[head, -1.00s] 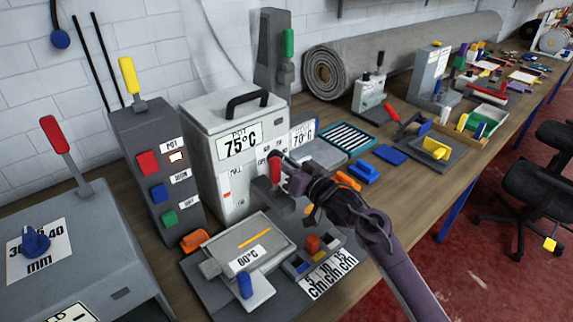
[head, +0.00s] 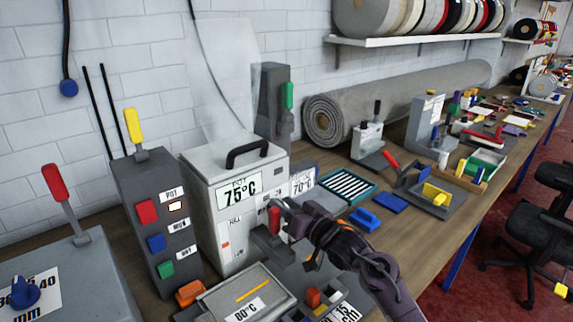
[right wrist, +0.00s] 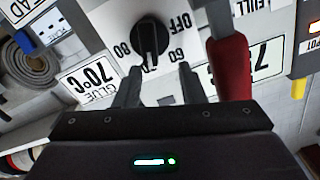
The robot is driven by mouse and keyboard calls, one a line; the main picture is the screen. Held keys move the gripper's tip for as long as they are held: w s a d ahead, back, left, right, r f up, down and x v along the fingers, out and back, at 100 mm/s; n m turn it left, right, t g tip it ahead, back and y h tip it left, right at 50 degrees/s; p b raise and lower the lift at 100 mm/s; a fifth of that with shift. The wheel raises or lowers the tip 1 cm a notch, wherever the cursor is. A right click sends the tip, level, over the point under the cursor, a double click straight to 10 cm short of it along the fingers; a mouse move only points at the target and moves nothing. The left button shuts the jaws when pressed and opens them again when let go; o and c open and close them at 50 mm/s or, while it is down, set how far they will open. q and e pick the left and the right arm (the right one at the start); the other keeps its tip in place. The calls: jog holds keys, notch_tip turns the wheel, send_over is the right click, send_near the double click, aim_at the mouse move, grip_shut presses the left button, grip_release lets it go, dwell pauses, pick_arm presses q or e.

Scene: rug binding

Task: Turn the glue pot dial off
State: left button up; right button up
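The glue pot (head: 205,190) is a white box with a black handle and a 75°C display. Its black dial (right wrist: 150,40) shows in the right wrist view, on a white plate marked OFF, 60 and 80, with a partly hidden mark beginning with 7. The knob's lower end faces that partly hidden mark. My right gripper (right wrist: 159,70) is open, its two fingers spread just short of the dial, with nothing seen between them. In the head view the right gripper (head: 287,208) is at the pot's right side and hides the dial. My left gripper is not in view.
A red handle (right wrist: 230,65) stands close beside the right finger in the wrist view. A grey control box (head: 145,220) with coloured buttons is left of the pot. A blue clamp (head: 366,220) and a striped tray (head: 348,187) lie to the right.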

notch_tip(320, 180, up, 17)
jog(key=b, duration=0.2)
jog(key=shift+r, duration=0.2)
jog(key=shift+f, duration=0.15)
